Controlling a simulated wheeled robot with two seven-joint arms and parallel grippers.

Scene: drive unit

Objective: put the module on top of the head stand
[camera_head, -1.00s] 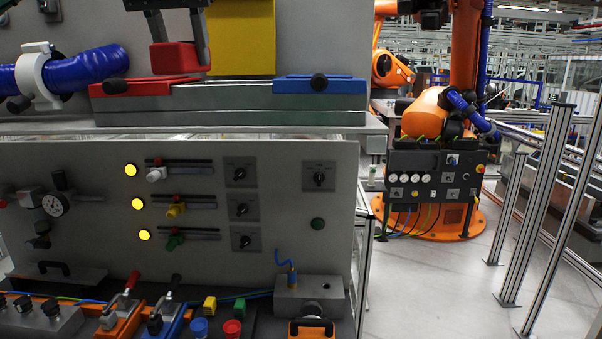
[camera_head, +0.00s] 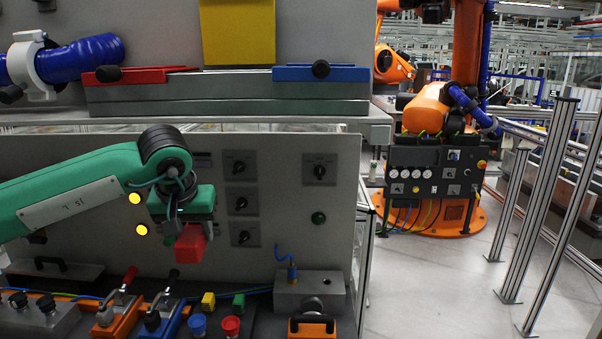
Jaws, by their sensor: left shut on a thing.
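The module looks to be the red block (camera_head: 190,244), in front of the grey control panel and above the lower bench. My left gripper (camera_head: 182,222), on a green arm from the left, points down and is shut on it. The module hangs clear of the bench, and its upper part is hidden by the gripper. No part is clearly marked as the head stand; a grey metal block (camera_head: 309,292) with a round opening stands on the bench to the right and may be it. My right gripper is not in view.
Orange (camera_head: 118,313) and blue (camera_head: 164,318) lever units, a blue button (camera_head: 197,324) and a red button (camera_head: 230,325) crowd the bench below.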

